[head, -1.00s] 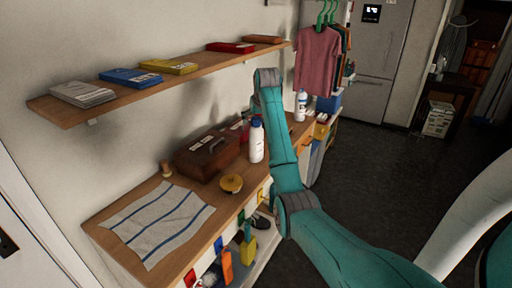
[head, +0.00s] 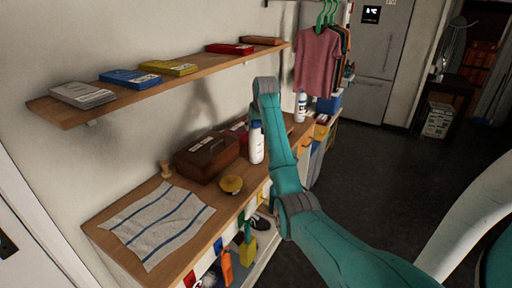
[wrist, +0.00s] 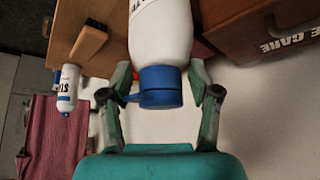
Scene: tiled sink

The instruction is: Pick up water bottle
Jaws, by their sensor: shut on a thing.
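The white water bottle (head: 256,146) with a blue cap stands upright on the wooden counter, beside the brown box. In the wrist view the bottle (wrist: 160,35) appears upside down, with its blue cap (wrist: 158,87) lowest. My gripper (wrist: 163,92) is shut on the bottle at the cap, one finger on each side. In the head view my arm hides most of the gripper. The bottle's base is out of the wrist view.
The brown box (head: 207,156) stands close to the bottle. A second white bottle (head: 300,107) stands farther back. A shelf (head: 200,68) with several books hangs above.

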